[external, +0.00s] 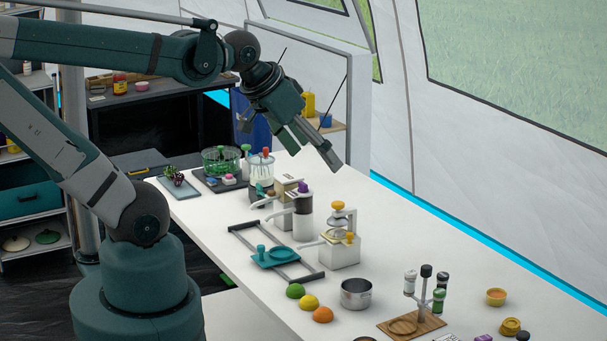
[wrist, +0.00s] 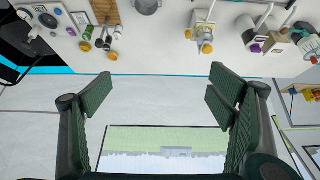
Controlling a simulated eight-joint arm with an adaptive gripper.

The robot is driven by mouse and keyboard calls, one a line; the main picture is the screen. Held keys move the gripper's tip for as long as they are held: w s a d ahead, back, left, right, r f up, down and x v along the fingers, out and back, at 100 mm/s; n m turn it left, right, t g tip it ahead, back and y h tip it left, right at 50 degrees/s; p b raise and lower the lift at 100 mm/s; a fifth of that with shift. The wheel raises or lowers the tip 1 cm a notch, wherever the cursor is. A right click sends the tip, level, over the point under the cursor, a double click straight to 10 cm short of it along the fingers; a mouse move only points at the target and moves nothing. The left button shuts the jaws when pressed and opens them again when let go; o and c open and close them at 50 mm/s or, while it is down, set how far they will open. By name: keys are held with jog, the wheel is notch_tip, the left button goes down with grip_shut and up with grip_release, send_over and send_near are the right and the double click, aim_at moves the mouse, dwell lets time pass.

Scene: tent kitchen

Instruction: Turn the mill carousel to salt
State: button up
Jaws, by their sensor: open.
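The mill carousel (external: 425,290) stands at the near right of the white counter in the external view. It has a wooden base (external: 402,327), a dark-topped centre post and several small mills around it, one with a green body. It also shows upside down at the top left of the wrist view (wrist: 104,32). Which mill is salt cannot be read. My gripper (external: 318,157) is open and empty, high above the back of the counter, well away from the carousel. Its spread fingers also show in the wrist view (wrist: 160,85).
A metal pot (external: 356,293) stands left of the carousel, with coloured domes (external: 309,302) beside it. A white press with a yellow knob (external: 341,240) and other appliances stand farther back. An orange bowl (external: 496,297) is to the carousel's right. The tent wall borders the counter's far edge.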

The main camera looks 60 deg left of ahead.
jog(key=c, duration=1.1)
jog(key=shift+w+d+f, duration=0.2)
jog(key=shift+w+d, duration=0.1)
jog(key=shift+w, duration=0.1)
jog(key=c, duration=0.5)
jog(key=m+g+h+b, duration=0.3)
jog(key=m+g+b, duration=0.1)
jog(key=m+b, duration=0.4)
send_near(426, 267)
jog(key=shift+w+f+m+p, duration=0.2)
jog(key=shift+f+m+p, duration=0.3)
jog(key=shift+f+p, duration=0.15)
jog(key=shift+f, duration=0.1)
jog(key=shift+b+x, duration=1.2)
jog(key=shift+x, duration=2.6)
jog(key=shift+d, duration=0.1)
